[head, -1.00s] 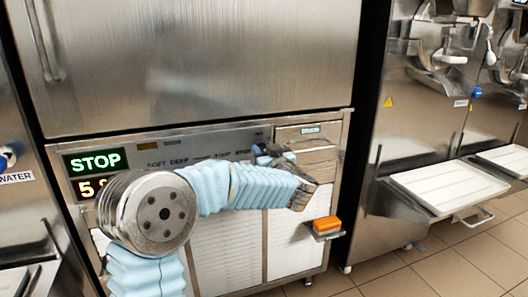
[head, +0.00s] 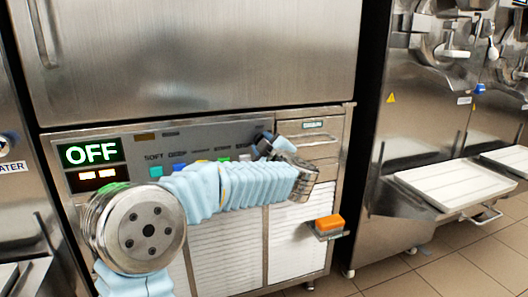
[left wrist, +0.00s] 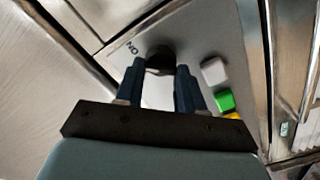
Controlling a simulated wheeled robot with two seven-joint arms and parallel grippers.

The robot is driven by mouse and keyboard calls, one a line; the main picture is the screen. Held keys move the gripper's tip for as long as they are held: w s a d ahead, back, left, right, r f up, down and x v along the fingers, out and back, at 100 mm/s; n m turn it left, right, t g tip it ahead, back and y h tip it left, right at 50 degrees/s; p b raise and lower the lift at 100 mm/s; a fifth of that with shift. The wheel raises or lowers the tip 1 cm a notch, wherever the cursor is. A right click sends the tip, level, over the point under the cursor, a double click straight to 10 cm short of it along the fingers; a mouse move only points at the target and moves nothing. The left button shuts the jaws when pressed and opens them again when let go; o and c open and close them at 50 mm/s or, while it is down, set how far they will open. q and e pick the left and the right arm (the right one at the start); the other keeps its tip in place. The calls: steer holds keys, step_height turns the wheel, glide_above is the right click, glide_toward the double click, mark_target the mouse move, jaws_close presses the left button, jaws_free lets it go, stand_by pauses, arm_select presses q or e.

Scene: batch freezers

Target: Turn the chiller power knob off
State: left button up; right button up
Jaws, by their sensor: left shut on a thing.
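The chiller's control panel (head: 205,137) runs below the large steel door. Its display (head: 92,153) shows green OFF above two short bright bars. The dark power knob (left wrist: 160,56) sits on the panel in the left wrist view, beside an ON label that appears upside down. My left gripper (left wrist: 160,68) is shut on this knob, with one blue finger on each side. In the head view, my left gripper (head: 264,146) is at the right end of the panel, and the knob is hidden there. My right gripper is not in view.
Coloured buttons, including a white one (left wrist: 214,70) and a green one (left wrist: 225,101), are beside the knob. An orange block (head: 330,223) rests on a small ledge below right. A steel machine with a white tray (head: 455,186) stands at the right.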

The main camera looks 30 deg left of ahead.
arm_select(q)
steer(key=shift+s+a+f+n+b, duration=0.1)
steer(key=shift+f+n+b, duration=0.05)
steer(key=shift+n+b, duration=1.65)
steer(key=shift+a+f+n+b, duration=0.1)
steer(key=shift+n+b, duration=0.95)
steer(key=shift+n, duration=1.35)
steer(key=o, duration=1)
steer(key=shift+o, duration=0.2)
steer(key=shift+r, duration=0.1)
steer(key=shift+d, duration=0.1)
steer(key=v, duration=1.3)
steer(key=shift+s+d, duration=0.25)
steer(key=shift+d, duration=0.05)
